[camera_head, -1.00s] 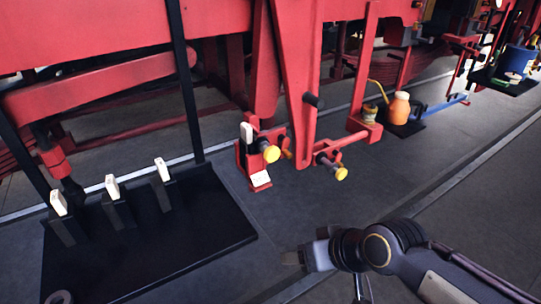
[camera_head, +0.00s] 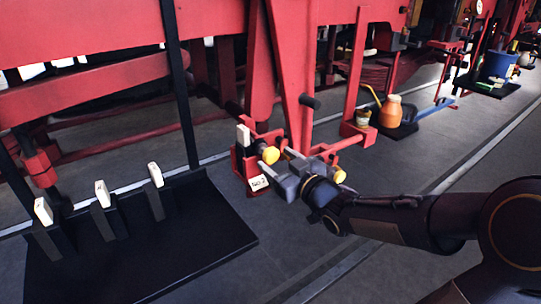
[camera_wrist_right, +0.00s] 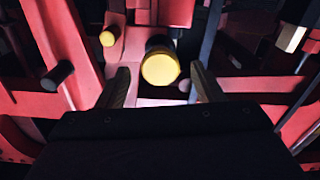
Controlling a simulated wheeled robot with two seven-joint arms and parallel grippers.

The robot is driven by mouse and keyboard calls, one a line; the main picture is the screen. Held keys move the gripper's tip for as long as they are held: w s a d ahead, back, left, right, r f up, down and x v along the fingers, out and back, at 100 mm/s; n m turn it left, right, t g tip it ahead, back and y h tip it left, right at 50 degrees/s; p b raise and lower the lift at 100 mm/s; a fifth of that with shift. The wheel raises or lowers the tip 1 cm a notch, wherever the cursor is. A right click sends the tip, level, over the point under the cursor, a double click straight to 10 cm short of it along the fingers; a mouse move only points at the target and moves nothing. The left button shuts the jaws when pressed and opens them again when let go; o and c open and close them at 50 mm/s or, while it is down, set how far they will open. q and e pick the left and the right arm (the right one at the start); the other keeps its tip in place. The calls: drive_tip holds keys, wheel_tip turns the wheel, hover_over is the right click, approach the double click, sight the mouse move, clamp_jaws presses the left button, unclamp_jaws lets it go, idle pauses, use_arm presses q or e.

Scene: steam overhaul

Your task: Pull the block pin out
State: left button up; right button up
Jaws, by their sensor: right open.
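The block pin has a yellow knob (camera_head: 270,155) and sits in a small red block (camera_head: 240,165) with a white "NO 2" tag. Whether a finger touches the knob cannot be told. My left gripper is not in view.
A second yellow knob (camera_head: 339,176) is just right of my right gripper. A dark handle (camera_head: 310,101) sticks out of the red upright above. A black mat (camera_head: 190,240) with white-topped holders lies left. An orange jug (camera_head: 390,111) stands behind. Floor in front is clear.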

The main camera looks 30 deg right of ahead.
sight(273, 157)
drive_tip(key=shift+w+a, duration=0.15)
drive_tip(key=shift+w, duration=1.5)
drive_tip(key=shift+c, duration=0.3)
clamp_jaws()
drive_tip(key=s, duration=0.4)
drive_tip(key=shift+s+d, duration=0.2)
drive_tip(key=shift+s, duration=0.2)
